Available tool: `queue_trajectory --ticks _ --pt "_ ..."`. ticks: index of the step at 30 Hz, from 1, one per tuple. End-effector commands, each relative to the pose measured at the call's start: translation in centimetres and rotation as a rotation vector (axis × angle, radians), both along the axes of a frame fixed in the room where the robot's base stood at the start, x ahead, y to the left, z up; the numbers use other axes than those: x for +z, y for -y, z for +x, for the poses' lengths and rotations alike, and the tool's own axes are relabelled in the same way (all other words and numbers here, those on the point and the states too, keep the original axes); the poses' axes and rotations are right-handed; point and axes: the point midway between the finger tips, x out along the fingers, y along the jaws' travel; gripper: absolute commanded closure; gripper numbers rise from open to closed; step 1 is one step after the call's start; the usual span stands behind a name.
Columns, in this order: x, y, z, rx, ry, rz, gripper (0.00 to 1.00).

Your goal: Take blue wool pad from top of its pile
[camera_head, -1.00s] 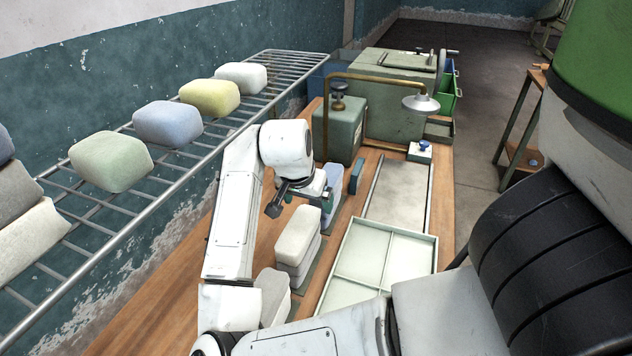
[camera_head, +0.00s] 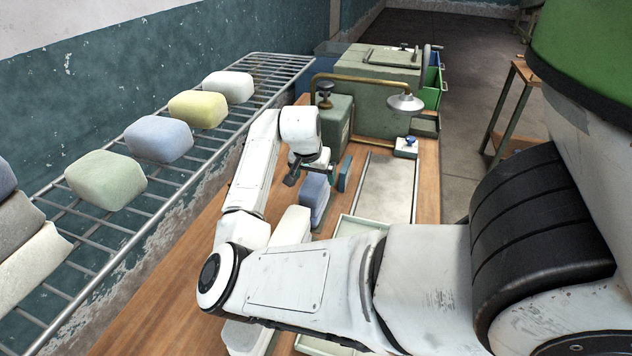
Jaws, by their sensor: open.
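The blue wool pad (camera_head: 316,188) is on top of a short pile on the wooden bench, in the middle of the view. The pile's lower part is partly hidden. My gripper (camera_head: 312,173) is open, with its dark fingers spread just above and beside the blue pad. The wrist hides part of the space between the fingers, so I cannot tell whether they touch the pad. Nothing is seen held.
White pads (camera_head: 292,224) stand nearer me, partly behind my arm. A pale divided tray (camera_head: 345,228) is mostly hidden. A wire rack (camera_head: 100,240) with coloured pads runs along the left.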

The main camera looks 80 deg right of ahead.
Motion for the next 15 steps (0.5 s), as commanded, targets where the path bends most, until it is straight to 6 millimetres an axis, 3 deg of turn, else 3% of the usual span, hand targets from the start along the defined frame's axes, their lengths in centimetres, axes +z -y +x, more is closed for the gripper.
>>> queue_trajectory --ticks 6,15 --pt "-2.4 1.0 -0.2 0.0 -0.001 0.0 0.06" --pt "-2.8 1.1 -0.2 -0.002 0.001 0.0 0.07"
